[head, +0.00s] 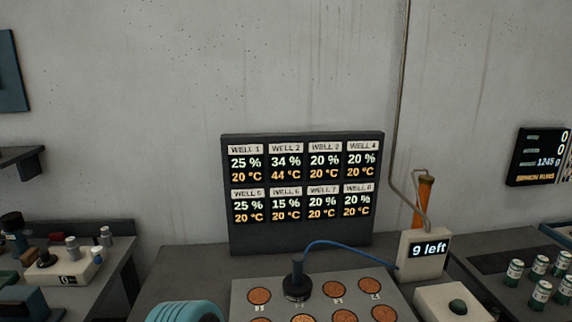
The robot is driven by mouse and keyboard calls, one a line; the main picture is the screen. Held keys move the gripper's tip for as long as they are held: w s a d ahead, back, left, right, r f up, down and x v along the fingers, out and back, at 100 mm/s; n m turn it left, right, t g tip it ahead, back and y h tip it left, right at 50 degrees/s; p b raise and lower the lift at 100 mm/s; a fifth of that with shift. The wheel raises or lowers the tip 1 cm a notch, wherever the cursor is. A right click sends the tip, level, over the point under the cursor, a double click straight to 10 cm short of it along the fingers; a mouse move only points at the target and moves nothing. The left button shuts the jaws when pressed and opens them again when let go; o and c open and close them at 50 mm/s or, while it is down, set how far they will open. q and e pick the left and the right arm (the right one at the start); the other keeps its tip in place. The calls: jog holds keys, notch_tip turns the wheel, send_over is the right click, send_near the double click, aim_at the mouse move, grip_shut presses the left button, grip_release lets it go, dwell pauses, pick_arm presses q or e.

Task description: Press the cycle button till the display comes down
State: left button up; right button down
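A small display reading "9 left" (430,249) is on the front of a pale box (410,268) at the right of the middle bench. In front of it, at the bottom edge, is a pale box (434,299) with a round dark green button (458,307) on top; no label shows on it, so I cannot tell for sure that it is the cycle button. A large black display panel (306,237) at the back lists eight wells; Well 2 reads 34 % and 44 °C, the others 15 to 25 % and 20 °C. Neither of my grippers is in view.
A grey plate (240,301) with round brown wells holds an upright black probe (297,284) with a blue cable (345,244). A teal ring-shaped object (186,311) is at the bottom edge. Small green-banded jars (540,294) stand at right. A boxed device (66,270) sits at left.

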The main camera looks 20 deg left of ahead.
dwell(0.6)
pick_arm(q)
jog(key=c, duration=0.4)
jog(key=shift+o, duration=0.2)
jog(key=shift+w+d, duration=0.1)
